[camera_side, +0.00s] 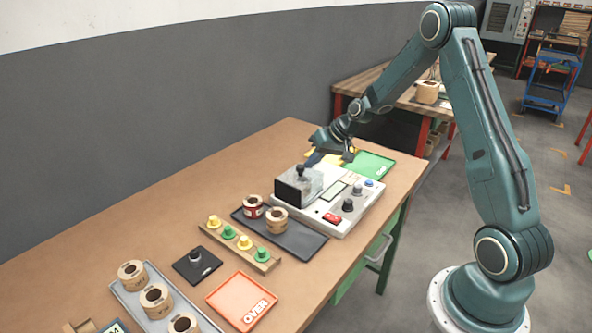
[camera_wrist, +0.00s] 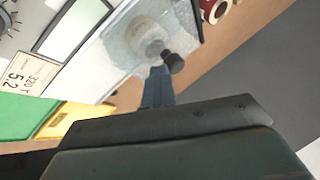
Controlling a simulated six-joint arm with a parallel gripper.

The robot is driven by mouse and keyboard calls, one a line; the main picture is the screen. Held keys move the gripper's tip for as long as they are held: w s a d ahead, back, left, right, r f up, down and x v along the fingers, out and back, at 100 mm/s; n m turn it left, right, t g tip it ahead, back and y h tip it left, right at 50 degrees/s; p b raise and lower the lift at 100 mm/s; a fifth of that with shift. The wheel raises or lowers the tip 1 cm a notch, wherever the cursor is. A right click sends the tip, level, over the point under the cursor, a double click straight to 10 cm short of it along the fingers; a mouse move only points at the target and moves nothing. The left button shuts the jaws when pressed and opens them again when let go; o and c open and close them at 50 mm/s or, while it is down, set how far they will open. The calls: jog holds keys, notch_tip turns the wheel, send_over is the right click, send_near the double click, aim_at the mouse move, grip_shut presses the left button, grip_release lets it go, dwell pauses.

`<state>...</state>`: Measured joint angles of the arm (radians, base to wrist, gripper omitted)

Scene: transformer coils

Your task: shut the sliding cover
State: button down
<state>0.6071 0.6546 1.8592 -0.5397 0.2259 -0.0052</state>
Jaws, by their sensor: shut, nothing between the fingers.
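The clear sliding cover (camera_side: 314,186) sits on the white tester (camera_side: 345,221), with a dark panel at its left end. A dark knob (camera_side: 300,170) stands on top of it. The wrist view also shows the cover (camera_wrist: 186,14) and the knob (camera_wrist: 174,63). A coil (camera_wrist: 145,32) shows through the clear wall. My gripper (camera_side: 313,160) is low over the back of the tester, beside the knob. In the wrist view its shut fingers (camera_wrist: 158,75) end next to the knob, with nothing between them. I cannot tell whether they touch the knob or cover.
A dark tray (camera_side: 290,238) with two coils lies in front of the tester. A green tray (camera_side: 372,165) and a yellow one (camera_wrist: 72,118) lie behind it. A rack of yellow and green pegs (camera_side: 240,244), an orange tray (camera_side: 241,300) and more coils stand nearer.

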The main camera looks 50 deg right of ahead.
jog(key=shift+a, duration=0.45)
jog(key=shift+f, duration=0.1)
jog(key=shift+s+d, duration=0.35)
jog(key=shift+d, duration=0.35)
jog(key=d+f+v, duration=0.1)
jog(key=d+v, duration=0.1)
jog(key=v, duration=0.9)
jog(key=shift+s+d+r, duration=0.3)
jog(key=shift+d, duration=0.15)
